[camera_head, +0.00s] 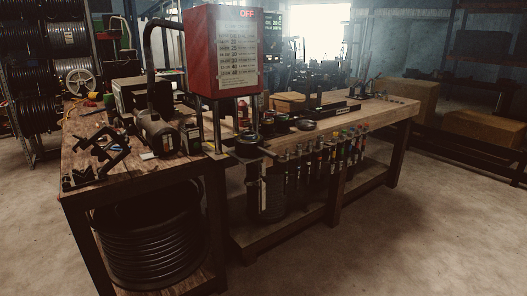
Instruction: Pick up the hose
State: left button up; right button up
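A thick coil of black hose (150,248) sits on the lower shelf under the near left end of the wooden workbench (85,172). Another dark hose (150,40) arches up behind the red crimper box (223,50) on the bench and comes down toward a dark cylindrical motor (158,132). I cannot tell which one the task names. Neither of my grippers is in view.
The red box reads OFF and stands on metal posts. Dark clamp-like parts (95,152) lie on the near left bench corner. Several tools hang along the front edge. Racks of hose reels (68,38) stand at the back left. Concrete floor (420,235) is clear at the right.

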aim_at(298, 163)
jog(key=i+l, duration=0.1)
jog(key=l, duration=0.4)
jog(key=i+l, duration=0.1)
jog(key=l, duration=0.35)
jog(key=i+l+u, duration=0.1)
jog(key=l, duration=0.9)
jog(key=i, duration=0.05)
